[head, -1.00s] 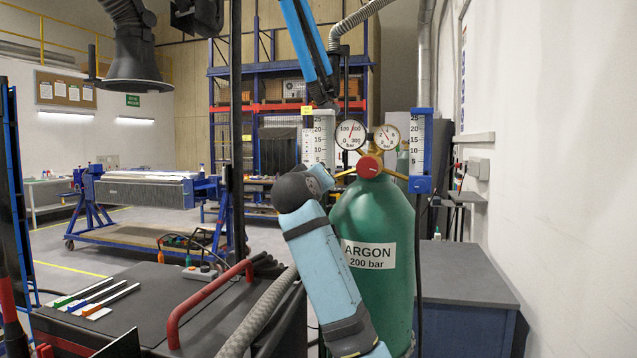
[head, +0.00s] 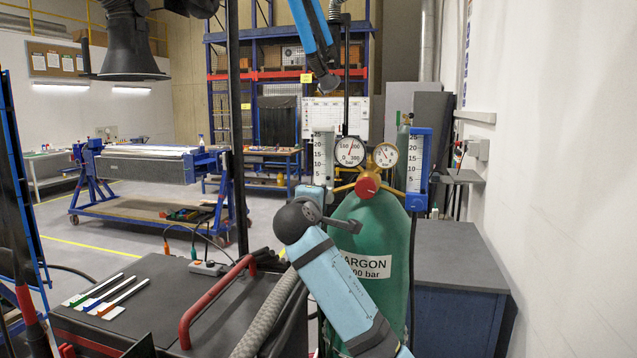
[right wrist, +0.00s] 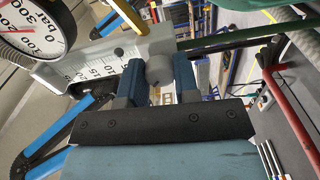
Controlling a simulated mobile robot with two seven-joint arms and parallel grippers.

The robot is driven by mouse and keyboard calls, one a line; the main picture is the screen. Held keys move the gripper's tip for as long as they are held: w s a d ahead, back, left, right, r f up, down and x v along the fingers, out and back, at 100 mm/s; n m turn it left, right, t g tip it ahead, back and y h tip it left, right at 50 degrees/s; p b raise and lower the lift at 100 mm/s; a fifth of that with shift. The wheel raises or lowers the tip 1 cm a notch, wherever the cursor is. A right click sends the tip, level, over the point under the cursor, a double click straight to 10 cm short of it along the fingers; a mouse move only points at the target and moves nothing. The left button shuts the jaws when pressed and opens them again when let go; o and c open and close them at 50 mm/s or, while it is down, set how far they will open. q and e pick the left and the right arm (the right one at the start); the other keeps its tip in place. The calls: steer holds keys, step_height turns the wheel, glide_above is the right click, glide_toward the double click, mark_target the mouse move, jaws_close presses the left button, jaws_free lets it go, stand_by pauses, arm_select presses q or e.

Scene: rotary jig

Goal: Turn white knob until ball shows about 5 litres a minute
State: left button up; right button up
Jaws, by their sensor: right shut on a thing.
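The white knob (right wrist: 158,70) shows in the right wrist view, on the grey body of the left flowmeter (right wrist: 105,62). My right gripper (right wrist: 158,66) is shut on this knob, one blue finger on each side. In the head view the left flowmeter (head: 322,150) has a white scale and stands left of the gauges. My right wrist and arm cover its lower part, so the knob is hidden there. My left gripper is not in view.
A green argon cylinder (head: 378,235) with a red valve knob (head: 367,187) and two gauges stands beside my right arm. A second flowmeter with a blue frame (head: 418,165) is on its right. A dark cart with a red handle (head: 215,300) is at front left.

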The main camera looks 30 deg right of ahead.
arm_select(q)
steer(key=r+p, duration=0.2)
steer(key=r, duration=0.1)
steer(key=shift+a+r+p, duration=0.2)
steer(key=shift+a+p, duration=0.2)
arm_select(e)
steer(key=shift+n, duration=1.2)
steer(key=o, duration=0.9)
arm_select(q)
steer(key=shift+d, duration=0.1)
arm_select(e)
steer(key=shift+a, duration=0.15)
arm_select(q)
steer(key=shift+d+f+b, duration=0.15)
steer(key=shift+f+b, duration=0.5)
steer(key=shift+b, duration=0.15)
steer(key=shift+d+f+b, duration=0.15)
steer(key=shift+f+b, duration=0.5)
steer(key=shift+b, duration=0.1)
arm_select(e)
steer(key=shift+v, duration=6.9)
